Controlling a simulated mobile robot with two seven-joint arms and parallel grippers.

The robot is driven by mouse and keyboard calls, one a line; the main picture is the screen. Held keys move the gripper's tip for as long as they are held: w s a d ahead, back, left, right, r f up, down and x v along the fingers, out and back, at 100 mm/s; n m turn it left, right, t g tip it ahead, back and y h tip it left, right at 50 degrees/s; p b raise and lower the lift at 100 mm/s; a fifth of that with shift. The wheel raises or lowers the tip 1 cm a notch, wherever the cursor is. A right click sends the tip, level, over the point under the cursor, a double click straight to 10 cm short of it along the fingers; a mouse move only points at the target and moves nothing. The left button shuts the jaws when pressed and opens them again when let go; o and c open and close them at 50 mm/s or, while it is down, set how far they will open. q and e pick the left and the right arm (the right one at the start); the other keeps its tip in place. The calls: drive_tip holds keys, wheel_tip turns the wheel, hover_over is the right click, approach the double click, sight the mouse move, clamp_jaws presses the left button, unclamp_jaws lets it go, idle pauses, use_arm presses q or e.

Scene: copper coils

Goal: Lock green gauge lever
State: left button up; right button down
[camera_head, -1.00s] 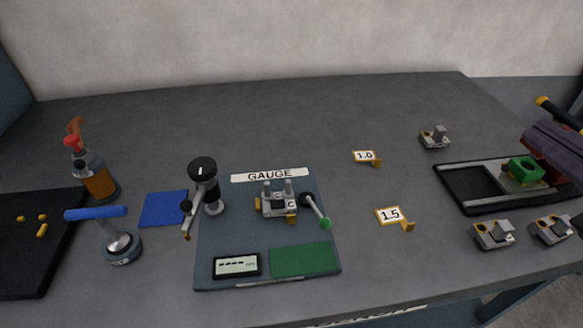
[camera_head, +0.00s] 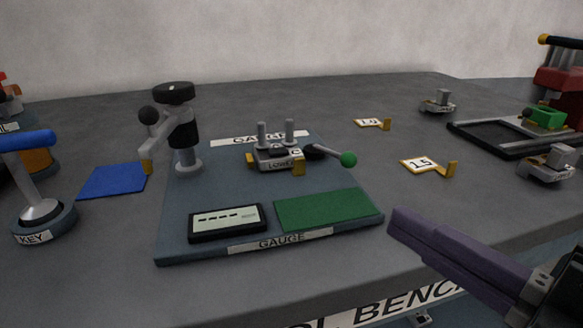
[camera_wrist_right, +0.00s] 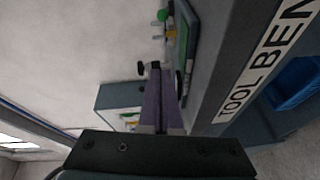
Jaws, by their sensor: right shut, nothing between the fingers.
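The gauge lever has a green ball tip (camera_head: 348,160) on a grey rod. It sticks out to the right of the grey metal gauge fixture (camera_head: 275,155) on the blue-grey gauge board (camera_head: 172,245). The green ball also shows in the right wrist view (camera_wrist_right: 163,15), near the top. My right gripper (camera_head: 395,220) has purple fingers, shut and empty, at the bench's front edge, right of the board and nearer than the lever. It is apart from the lever. In the right wrist view its fingers (camera_wrist_right: 160,85) point up the picture toward the gauge area. My left gripper is not in view.
A black-knobbed post (camera_head: 180,120) stands on the board's left, with a display (camera_head: 227,222) and green pad (camera_head: 325,209) in front. A blue-handled key (camera_head: 40,205) and blue mat (camera_head: 113,181) are further left. Right are a 1.5 tag (camera_head: 420,165) and black tray (camera_head: 480,140).

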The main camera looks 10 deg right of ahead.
sight(357, 197)
drive_tip(key=shift+d, duration=0.1)
drive_tip(key=shift+w, duration=0.1)
drive_tip(key=p+x, duration=0.2)
drive_tip(key=x, duration=0.8)
drive_tip(key=shift+w+r, duration=0.1)
drive_tip(key=shift+w+d+f+b, duration=0.25)
drive_tip(key=shift+w+d+b, duration=0.1)
drive_tip(key=shift+d, duration=0.2)
drive_tip(key=shift+w+d+f+b, duration=0.25)
drive_tip(key=shift+w+d+b, duration=0.1)
drive_tip(key=shift+d, duration=0.2)
drive_tip(key=shift+w+d, duration=0.25)
drive_tip(key=shift+d, duration=0.25)
drive_tip(key=shift+d, duration=0.1)
drive_tip(key=shift+d+n+g+y+b, duration=0.3)
drive_tip(key=shift+d+n+y+b, duration=0.1)
drive_tip(key=shift+y+b, duration=0.1)
